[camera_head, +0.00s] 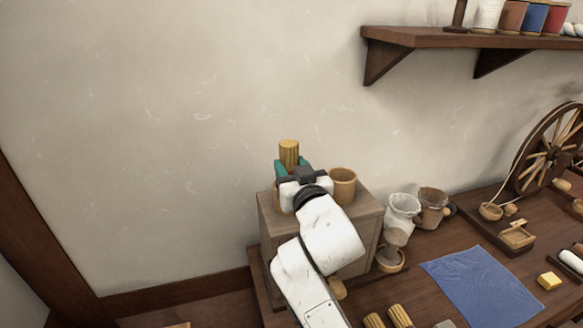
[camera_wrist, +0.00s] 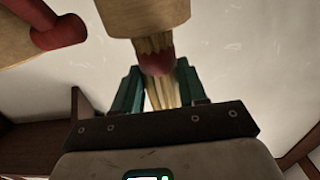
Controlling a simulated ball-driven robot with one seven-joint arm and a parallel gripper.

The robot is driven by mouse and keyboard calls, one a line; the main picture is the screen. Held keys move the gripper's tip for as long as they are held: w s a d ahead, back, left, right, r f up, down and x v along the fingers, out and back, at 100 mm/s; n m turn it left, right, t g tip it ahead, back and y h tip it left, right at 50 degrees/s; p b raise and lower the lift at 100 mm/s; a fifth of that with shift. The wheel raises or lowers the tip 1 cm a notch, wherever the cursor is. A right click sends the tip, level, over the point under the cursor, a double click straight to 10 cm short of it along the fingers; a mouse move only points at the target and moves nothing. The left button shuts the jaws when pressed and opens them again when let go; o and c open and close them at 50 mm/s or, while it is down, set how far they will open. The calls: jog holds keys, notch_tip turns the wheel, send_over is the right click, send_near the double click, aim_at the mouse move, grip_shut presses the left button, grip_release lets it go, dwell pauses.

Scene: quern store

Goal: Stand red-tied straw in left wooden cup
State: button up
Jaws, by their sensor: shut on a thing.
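In the head view my gripper (camera_head: 293,168) has its teal fingers on either side of an upright straw bundle (camera_head: 289,153). It also shows in the wrist view (camera_wrist: 158,74), shut on that straw, with a rounded red tie (camera_wrist: 157,62) between or just beyond the fingertips. A pale wooden cylinder (camera_wrist: 146,14), likely a cup, lies beyond the red part; I cannot tell whether the straw is inside it. In the head view the right wooden cup (camera_head: 343,186) stands right of my gripper. The left cup is mostly hidden behind my gripper and arm.
The cups stand on a small wooden chest (camera_head: 368,214) against the wall. White and brown sacks (camera_head: 402,211), a blue cloth (camera_head: 481,286), and loose straw bundles (camera_head: 399,316) lie to the right. A shelf (camera_head: 430,37) hangs at upper right; the wall space above the chest is clear.

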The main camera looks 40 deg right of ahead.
jog(key=o, duration=1.1)
jog(key=v, duration=1)
jog(key=shift+s+a, duration=0.15)
jog(key=shift+s, duration=0.25)
jog(key=s+f+g+y+p, duration=0.1)
jog(key=s+f+g, duration=0.3)
jog(key=f, duration=0.4)
jog(key=s+f+g+y+p, duration=0.1)
jog(key=s+f+g, duration=0.2)
jog(key=f, duration=0.6)
jog(key=s+f+n+g+y, duration=0.1)
jog(key=s+f+g, duration=0.2)
jog(key=s, duration=0.3)
jog(key=s+a+f+n+g+y+p, duration=0.1)
jog(key=s+f+g, duration=0.2)
jog(key=s+f, duration=0.2)
jog(key=s+f+n+g+y+p, duration=0.1)
jog(key=s+f+g, duration=0.2)
jog(key=s, duration=0.5)
jog(key=shift+s+a+f, duration=0.15)
jog(key=shift+a+f, duration=0.15)
jog(key=shift+f, duration=0.3)
